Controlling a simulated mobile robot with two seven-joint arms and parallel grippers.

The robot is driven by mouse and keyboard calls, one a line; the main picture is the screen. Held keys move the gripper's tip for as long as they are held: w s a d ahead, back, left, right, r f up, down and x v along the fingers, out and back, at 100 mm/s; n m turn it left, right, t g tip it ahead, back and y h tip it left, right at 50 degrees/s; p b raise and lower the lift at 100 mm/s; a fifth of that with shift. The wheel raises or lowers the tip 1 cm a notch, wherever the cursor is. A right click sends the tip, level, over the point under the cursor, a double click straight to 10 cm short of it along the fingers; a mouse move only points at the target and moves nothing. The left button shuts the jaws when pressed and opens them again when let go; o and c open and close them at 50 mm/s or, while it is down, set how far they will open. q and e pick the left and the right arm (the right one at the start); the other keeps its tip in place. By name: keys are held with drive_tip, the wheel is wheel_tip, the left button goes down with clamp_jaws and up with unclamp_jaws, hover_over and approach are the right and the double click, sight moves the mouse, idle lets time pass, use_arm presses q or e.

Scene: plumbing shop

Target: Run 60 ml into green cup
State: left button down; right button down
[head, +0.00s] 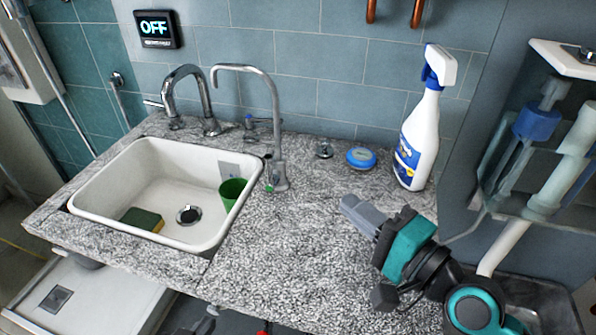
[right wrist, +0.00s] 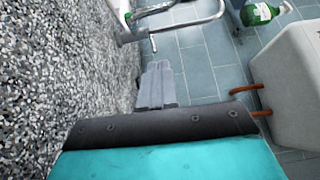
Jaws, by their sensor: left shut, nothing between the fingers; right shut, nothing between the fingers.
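The green cup (head: 232,192) stands in the white sink (head: 95,207), against its right side near the slim tap. The slim curved tap (head: 275,115) rises from the counter beside the sink, and its base has a green mark. A thicker curved faucet (head: 185,72) stands behind the sink. A wall display (head: 157,29) reads OFF. My right gripper (head: 352,208) is shut and empty over the counter, right of the slim tap and apart from it; its grey fingers (right wrist: 157,85) lie together in the right wrist view. My left gripper is not clearly visible.
A white spray bottle (head: 420,135) and a round blue item (head: 361,158) stand at the back of the counter (head: 255,270). A yellow-green sponge (head: 141,219) lies in the sink. The counter's middle is clear.

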sight(271, 170)
drive_tip(key=shift+w+a, duration=0.3)
drive_tip(key=shift+w, duration=0.05)
drive_tip(key=x, duration=0.8)
drive_tip(key=shift+w+a, duration=0.2)
drive_tip(key=shift+a, duration=0.05)
drive_tip(key=a, duration=0.3)
drive_tip(key=shift+w+a+p, duration=0.1)
drive_tip(key=shift+w+p, duration=0.2)
drive_tip(key=shift+p, duration=0.05)
drive_tip(key=shift+a, duration=0.45)
use_arm(q)
drive_tip(key=shift+s+a+r, duration=0.1)
drive_tip(key=shift+s+a, duration=0.1)
drive_tip(key=shift+a, duration=0.1)
drive_tip(key=r+p, duration=0.1)
drive_tip(key=a+r+p, duration=0.1)
drive_tip(key=p, duration=0.1)
drive_tip(key=shift+s+y, duration=0.3)
drive_tip(key=shift+s, duration=0.1)
use_arm(e)
drive_tip(key=shift+a+r+g, duration=0.3)
drive_tip(key=shift+a, duration=0.25)
